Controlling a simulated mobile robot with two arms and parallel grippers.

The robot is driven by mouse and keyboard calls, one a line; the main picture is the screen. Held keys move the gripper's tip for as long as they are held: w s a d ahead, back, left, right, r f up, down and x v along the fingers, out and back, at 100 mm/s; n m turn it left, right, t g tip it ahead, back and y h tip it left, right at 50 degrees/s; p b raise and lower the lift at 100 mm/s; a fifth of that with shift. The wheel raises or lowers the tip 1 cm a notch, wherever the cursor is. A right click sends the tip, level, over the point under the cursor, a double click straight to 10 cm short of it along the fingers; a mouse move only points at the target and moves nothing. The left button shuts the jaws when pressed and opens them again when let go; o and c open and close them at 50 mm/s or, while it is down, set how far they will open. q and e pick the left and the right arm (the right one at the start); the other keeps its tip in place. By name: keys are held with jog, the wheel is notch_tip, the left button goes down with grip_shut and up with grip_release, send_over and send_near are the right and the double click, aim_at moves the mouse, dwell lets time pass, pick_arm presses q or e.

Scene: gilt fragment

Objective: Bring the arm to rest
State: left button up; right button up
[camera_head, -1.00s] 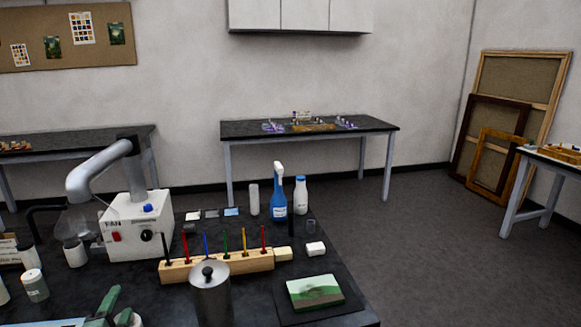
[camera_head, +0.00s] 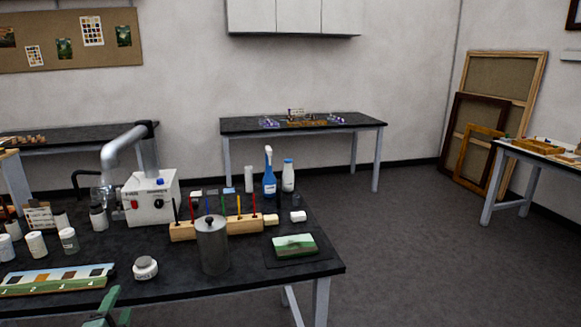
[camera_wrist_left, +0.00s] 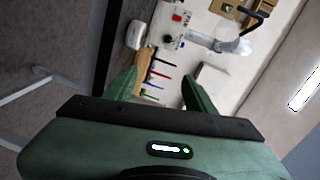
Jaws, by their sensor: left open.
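My left gripper (camera_head: 112,309) shows at the bottom edge of the head view, in front of the near edge of the black table (camera_head: 200,288). Only its green fingertips show there; the rest of the arm is cut off. In the left wrist view the two green fingers (camera_wrist_left: 158,92) stand well apart with nothing between them touching. Beyond them, tilted, are the fan box (camera_wrist_left: 173,24) and the wooden rack with coloured sticks (camera_wrist_left: 142,72). My right gripper is not in any view.
Open floor (camera_head: 420,250) lies to the right.

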pick_arm(q)
jog(key=s+d+f+n+g+h, duration=0.1)
jog(key=s+d+f+n+g, duration=0.3)
jog(key=f, duration=0.8)
jog(key=s+f+g, duration=0.1)
jog(key=s+f, duration=0.6)
jog(key=f, duration=0.5)
jog(key=s+d+f+n+g+h, duration=0.1)
jog(key=s+d+f+g, duration=0.3)
jog(key=f, duration=0.9)
jog(key=s+d+f+n+g, duration=0.2)
jog(key=s+f, duration=0.4)
jog(key=s, duration=0.7)
jog(key=s+d+f+n+g+h, duration=0.1)
jog(key=s+d+f, duration=0.3)
jog(key=s, duration=0.9)
jog(key=s+d+f+n+g, duration=0.3)
jog(key=s+f, duration=0.6)
jog(key=s, duration=0.4)
jog(key=shift+d+g+h, duration=0.3)
jog(key=shift+d+h, duration=0.05)
jog(key=shift+h, duration=0.05)
jog(key=shift+w, duration=0.15)
